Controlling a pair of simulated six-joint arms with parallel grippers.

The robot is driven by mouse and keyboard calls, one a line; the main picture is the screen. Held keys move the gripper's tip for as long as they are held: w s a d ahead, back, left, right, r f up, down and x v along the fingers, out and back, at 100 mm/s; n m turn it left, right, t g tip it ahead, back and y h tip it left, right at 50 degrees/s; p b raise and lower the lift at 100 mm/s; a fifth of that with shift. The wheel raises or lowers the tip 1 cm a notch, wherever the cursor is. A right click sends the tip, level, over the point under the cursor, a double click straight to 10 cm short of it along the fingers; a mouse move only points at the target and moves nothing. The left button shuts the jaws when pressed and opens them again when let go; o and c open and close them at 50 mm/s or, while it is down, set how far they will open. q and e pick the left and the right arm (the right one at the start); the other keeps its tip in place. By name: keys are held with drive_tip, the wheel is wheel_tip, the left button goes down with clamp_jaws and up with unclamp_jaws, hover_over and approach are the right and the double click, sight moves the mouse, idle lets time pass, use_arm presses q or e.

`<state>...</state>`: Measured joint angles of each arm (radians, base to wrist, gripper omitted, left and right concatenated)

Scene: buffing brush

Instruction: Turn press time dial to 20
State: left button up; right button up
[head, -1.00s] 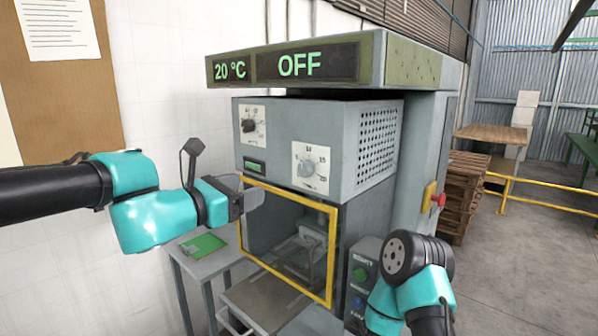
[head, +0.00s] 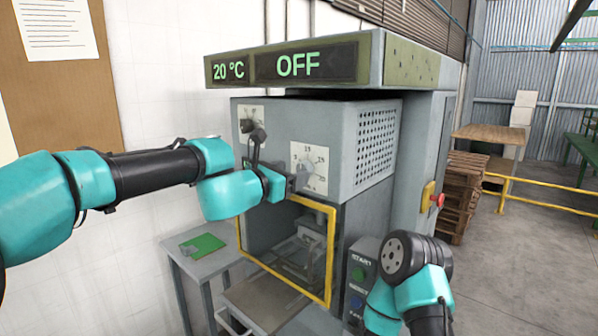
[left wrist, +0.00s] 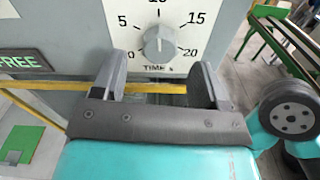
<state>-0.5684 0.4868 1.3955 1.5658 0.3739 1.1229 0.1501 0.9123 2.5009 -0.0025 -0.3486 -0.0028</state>
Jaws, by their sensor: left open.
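The press time dial (left wrist: 158,45) is a grey round knob on a white plate marked 0 to 20 with "TIME" below it, in the left wrist view. In the head view the dial (head: 305,163) is on the lower right of the press front. Its exact setting is hard to read. My left gripper (left wrist: 163,75) is open, its two fingers spread just below and to either side of the knob, apparently not closed on it. In the head view the left gripper (head: 288,182) is close to the dial plate. My right arm shows low on the right; its fingers are not visible.
The grey press housing (head: 375,140) carries a display (head: 300,64) reading 20 °C and OFF. A yellow frame (head: 331,260) borders the opening below. A button box (head: 360,275) stands right of it.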

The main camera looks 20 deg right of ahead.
sight(299, 170)
use_arm(q)
drive_tip(key=shift+x, duration=1.7)
drive_tip(key=shift+c, duration=0.4)
drive_tip(key=c, duration=0.8)
drive_tip(key=shift+c, duration=0.2)
drive_tip(key=shift+m, duration=0.3)
drive_tip(key=m, duration=2.3)
drive_tip(key=shift+f, duration=0.1)
drive_tip(key=shift+m, duration=0.3)
